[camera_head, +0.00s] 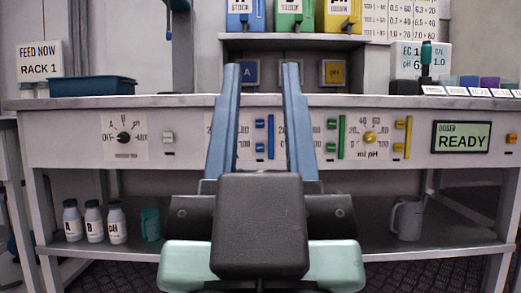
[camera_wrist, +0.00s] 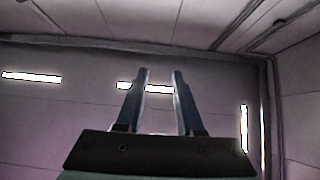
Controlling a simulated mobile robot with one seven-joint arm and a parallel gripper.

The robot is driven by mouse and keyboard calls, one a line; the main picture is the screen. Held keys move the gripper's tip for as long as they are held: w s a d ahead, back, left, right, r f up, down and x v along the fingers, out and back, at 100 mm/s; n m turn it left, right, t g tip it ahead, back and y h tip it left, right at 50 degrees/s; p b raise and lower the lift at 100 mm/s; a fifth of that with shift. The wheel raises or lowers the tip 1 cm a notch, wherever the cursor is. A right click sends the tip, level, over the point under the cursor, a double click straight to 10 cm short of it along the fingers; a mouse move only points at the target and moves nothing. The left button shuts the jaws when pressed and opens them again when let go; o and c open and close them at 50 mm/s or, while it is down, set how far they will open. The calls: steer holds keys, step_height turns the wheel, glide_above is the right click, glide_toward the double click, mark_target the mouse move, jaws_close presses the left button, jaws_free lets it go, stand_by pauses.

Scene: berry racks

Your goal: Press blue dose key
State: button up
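A blue square key marked A (camera_head: 249,72) sits on the back panel under the blue stock container. It shows between my fingers in the head view. My gripper (camera_head: 261,72) is raised in front of the bench, fingers upward, apart and empty. In the wrist view its fingers (camera_wrist: 161,75) are also apart, with nothing between them. Two small blue buttons (camera_head: 260,147) and a blue bar (camera_head: 271,137) are on the bench front, seen between the fingers. Contact with any key cannot be seen. The dial beside the blue buttons is partly hidden by my left finger.
A yellow pH key (camera_head: 333,73) is right of my fingers. Green buttons (camera_head: 331,147), yellow buttons (camera_head: 399,147) and a doser display reading READY (camera_head: 461,137) line the bench front. A blue tray (camera_head: 78,88) is at left.

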jaws_close()
stand_by(1.4)
